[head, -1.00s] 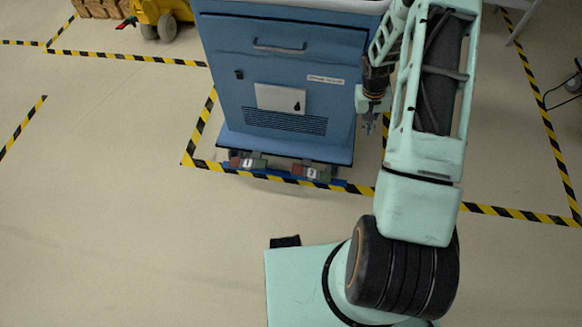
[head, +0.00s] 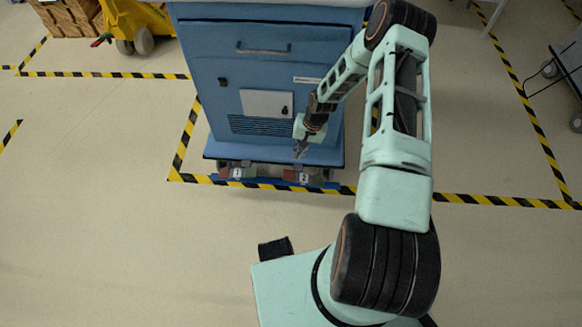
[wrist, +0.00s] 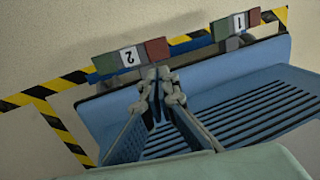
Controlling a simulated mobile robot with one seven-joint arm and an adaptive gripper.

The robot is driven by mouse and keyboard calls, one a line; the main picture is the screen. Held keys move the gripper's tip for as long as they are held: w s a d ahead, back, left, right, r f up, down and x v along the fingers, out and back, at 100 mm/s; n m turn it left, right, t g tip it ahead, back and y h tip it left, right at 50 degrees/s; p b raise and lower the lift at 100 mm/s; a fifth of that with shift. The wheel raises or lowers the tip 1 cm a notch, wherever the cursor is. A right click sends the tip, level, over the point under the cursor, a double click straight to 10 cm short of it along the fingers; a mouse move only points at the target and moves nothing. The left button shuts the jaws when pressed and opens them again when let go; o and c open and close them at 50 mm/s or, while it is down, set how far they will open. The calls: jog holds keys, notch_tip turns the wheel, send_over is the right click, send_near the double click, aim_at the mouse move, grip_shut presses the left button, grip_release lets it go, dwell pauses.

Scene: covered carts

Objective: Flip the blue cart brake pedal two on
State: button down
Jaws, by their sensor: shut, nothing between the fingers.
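The blue cart (head: 225,60) stands upright with two labelled brake pedals low on its front. Pedal two (head: 304,176) is at the right, with a red part, a green part and a white label "2". It also shows in the wrist view (wrist: 130,57), upside down, with its red end to the right. Pedal one (head: 237,173) is at the left. My gripper (head: 300,153) is shut and empty, just above pedal two in the head view. In the wrist view its fingertips (wrist: 158,80) show just below the red end of pedal two, apparently apart from it.
The cart's blue lower ledge (head: 225,149) juts out above the pedals. Yellow-black floor tape (head: 190,130) runs around the cart. A yellow pallet truck (head: 135,20) stands at the back left. The floor in front and to the left is clear.

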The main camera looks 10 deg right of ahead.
aim_at(288, 175)
jog(key=b+x, duration=0.4)
jog(key=x, duration=1)
jog(key=shift+b, duration=0.35)
jog(key=shift+s+a+r, duration=0.1)
jog(key=shift+s, duration=0.05)
jog(key=shift+p, duration=0.35)
